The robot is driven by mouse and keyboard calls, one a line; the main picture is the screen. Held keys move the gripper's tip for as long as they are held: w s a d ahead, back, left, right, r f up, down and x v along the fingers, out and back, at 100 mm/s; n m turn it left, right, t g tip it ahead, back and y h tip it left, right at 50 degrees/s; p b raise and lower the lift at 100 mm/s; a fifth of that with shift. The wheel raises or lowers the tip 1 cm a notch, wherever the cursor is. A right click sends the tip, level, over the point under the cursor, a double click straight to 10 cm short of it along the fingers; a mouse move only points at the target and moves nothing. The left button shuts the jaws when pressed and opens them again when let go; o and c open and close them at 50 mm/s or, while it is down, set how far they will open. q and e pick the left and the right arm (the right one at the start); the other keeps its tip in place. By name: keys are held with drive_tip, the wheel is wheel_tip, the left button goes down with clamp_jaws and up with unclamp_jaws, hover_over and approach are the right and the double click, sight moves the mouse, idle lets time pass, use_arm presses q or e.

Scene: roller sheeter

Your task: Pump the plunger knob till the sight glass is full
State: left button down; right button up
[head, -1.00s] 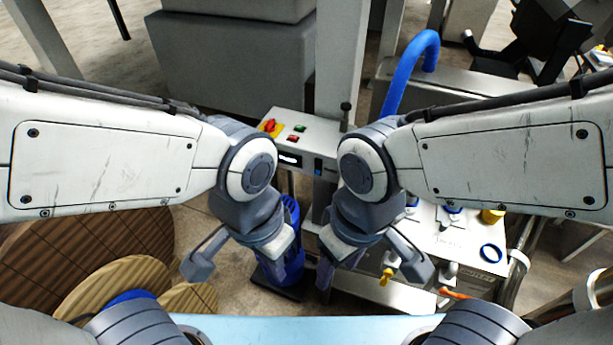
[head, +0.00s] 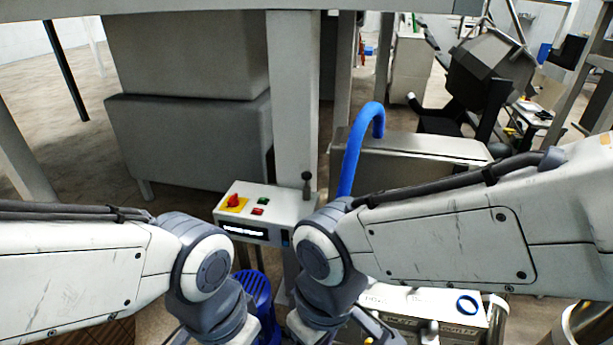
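A dark knob on a short upright stem (head: 307,183), which looks like the plunger knob, stands at the right back of the white control box (head: 262,203) in the head view. A small dark window with blue in it (head: 285,238) is on the box's front right corner; I cannot tell if it is the sight glass or how full it is. My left wrist (head: 217,318) is below and in front of the box. My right wrist (head: 318,318) is below the knob, apart from it. The fingers of both grippers are mostly cut off by the bottom edge.
The control box carries a red rotary switch (head: 236,201), green and red buttons and a lit display (head: 245,231). A blue curved pipe (head: 352,155) rises just right of the knob. A grey post (head: 294,90) stands behind. A blue ribbed object (head: 258,294) is below, between my arms.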

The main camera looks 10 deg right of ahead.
clamp_jaws()
idle(1.8)
